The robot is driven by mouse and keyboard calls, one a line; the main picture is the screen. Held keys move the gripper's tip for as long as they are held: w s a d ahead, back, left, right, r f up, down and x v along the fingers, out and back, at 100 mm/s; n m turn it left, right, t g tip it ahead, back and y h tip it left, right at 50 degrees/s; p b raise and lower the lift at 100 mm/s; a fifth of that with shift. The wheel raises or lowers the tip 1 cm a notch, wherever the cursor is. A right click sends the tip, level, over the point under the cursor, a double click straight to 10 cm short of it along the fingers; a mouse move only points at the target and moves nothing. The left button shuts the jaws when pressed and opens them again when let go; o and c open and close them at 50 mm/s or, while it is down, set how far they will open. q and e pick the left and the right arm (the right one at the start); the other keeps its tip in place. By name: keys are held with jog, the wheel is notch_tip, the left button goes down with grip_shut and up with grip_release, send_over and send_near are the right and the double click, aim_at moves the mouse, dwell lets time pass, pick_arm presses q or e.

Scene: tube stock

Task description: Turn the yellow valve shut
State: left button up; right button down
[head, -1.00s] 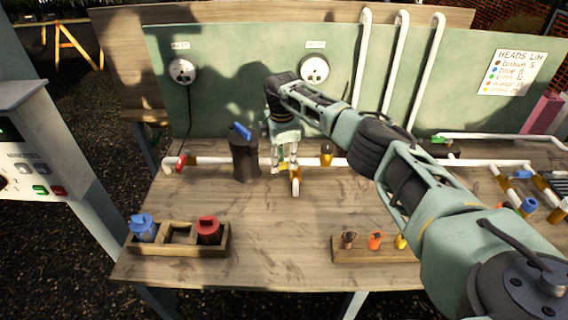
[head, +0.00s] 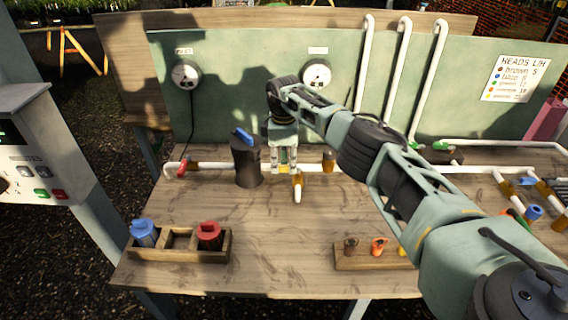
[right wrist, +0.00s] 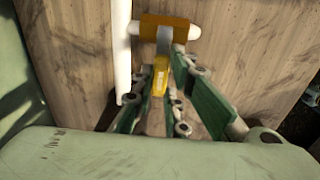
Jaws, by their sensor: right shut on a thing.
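The yellow valve's handle (right wrist: 160,76) shows in the right wrist view between the two fingers of my right gripper (right wrist: 159,100), which is shut on it. A brass-coloured pipe fitting (right wrist: 165,27) lies just beyond the handle. A short brass and white branch (head: 297,186) sticks out toward the front, just right of the fingers. My left gripper is not in view.
A dark canister with a blue top (head: 247,163) stands close left of the gripper. A red-handled valve (head: 182,168) is further left. A wooden tray (head: 180,256) and a small wooden rack (head: 365,263) sit near the front edge. The table's middle is clear.

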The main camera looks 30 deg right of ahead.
aim_at(283, 166)
jog(key=shift+w+r, duration=0.1)
jog(key=shift+w, duration=0.05)
jog(key=c, duration=1.7)
grip_release()
notch_tip(283, 166, up, 12)
jog(key=shift+f, duration=0.1)
